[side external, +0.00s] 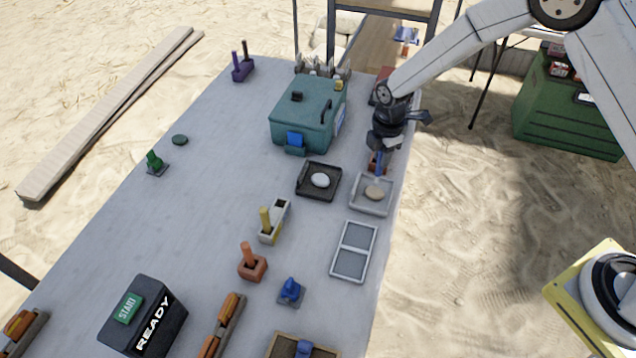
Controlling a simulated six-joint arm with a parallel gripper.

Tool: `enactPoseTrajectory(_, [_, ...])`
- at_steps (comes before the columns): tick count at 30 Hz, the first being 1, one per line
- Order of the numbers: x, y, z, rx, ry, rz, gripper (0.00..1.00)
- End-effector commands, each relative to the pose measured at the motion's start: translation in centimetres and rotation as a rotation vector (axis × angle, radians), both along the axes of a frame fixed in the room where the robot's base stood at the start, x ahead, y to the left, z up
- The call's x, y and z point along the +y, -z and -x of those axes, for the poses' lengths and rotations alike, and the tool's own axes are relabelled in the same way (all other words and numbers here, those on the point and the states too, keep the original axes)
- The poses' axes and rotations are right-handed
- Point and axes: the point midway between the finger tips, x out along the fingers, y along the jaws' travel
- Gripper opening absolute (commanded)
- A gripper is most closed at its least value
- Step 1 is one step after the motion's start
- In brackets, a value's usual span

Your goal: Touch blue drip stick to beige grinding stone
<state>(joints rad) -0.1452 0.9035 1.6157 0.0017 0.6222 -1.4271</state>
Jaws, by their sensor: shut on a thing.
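My gripper (384,148) points down over the right edge of the table and is shut on the blue drip stick (379,166). The stick hangs roughly upright, its lower end just above or at the beige grinding stone (374,192). I cannot tell whether they touch. The stone is a rounded beige lump lying in a light grey square tray (371,209). The upper part of the stick is hidden by the gripper.
A black tray (305,192) with a white stone (320,180) stands just left. A teal box (300,112) is behind it. A grey two-part tray (352,268) lies in front. The table's left middle is largely clear.

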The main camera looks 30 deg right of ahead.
Motion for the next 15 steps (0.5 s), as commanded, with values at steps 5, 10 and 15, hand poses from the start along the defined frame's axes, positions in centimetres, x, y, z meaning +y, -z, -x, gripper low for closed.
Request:
enactPoseTrajectory(5, [0.0, -0.8, 0.0, 0.000, 0.000, 0.000, 0.00])
enactPoseTrajectory(10, [0.0, -1.5, 0.0, -0.001, 0.000, 0.000, 0.00])
enactPoseTrajectory(15, [0.0, -2.3, 0.0, -0.001, 0.000, 0.000, 0.00])
